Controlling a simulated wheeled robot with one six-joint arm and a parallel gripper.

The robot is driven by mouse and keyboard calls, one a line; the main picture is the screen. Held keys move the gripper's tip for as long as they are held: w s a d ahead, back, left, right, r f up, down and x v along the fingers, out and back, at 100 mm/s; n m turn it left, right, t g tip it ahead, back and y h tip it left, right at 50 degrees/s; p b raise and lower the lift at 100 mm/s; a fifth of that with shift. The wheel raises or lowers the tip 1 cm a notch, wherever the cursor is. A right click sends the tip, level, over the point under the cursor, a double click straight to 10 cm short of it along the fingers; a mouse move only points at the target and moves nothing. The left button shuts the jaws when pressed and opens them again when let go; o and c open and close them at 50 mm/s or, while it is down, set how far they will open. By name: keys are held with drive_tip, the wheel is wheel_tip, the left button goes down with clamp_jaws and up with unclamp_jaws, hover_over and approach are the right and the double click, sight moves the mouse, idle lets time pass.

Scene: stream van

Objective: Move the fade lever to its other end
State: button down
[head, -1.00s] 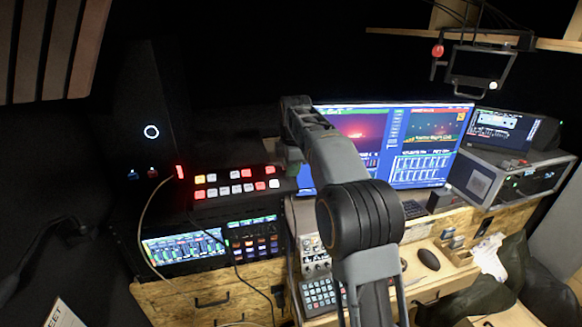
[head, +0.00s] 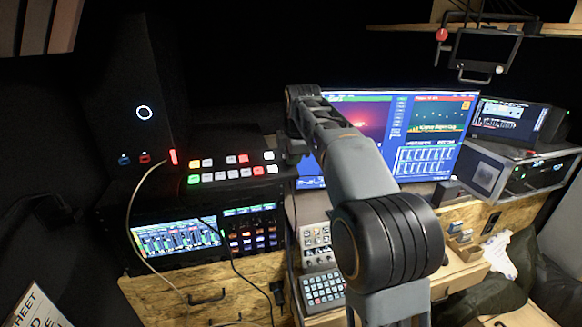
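The vision switcher (head: 228,184), a black panel with lit buttons, stands left of my arm in the head view. One lower-left button is green, and red ones show further right. I cannot make out the fade lever on it; its right end is next to my arm's end. My gripper (head: 292,153) is at the far end of my arm, close to the right edge of the switcher panel. Its fingers are dark and cannot be told apart from the background, so I cannot see whether they are open or touch anything.
A rack with lit screens (head: 176,239) sits below the switcher. A cable (head: 134,215) hangs in front of it. A large monitor (head: 428,140) stands behind my arm. A keypad (head: 323,288) lies on the desk. A grey case (head: 500,172) is at the right.

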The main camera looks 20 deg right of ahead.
drive_tip(key=shift+s+f+b, duration=0.2)
drive_tip(key=shift+f+b, duration=0.25)
drive_tip(key=shift+f, duration=0.15)
drive_tip(key=c, duration=1.2)
unclamp_jaws()
drive_tip(key=shift+r+t, duration=0.15)
drive_tip(key=shift+t, duration=0.15)
drive_tip(key=shift+o, duration=0.2)
drive_tip(key=shift+r, duration=0.15)
drive_tip(key=p+v, duration=0.1)
drive_tip(key=v, duration=1.2)
drive_tip(key=shift+s+r+p, duration=0.2)
drive_tip(key=shift+r+p, duration=0.05)
drive_tip(key=shift+p, duration=0.1)
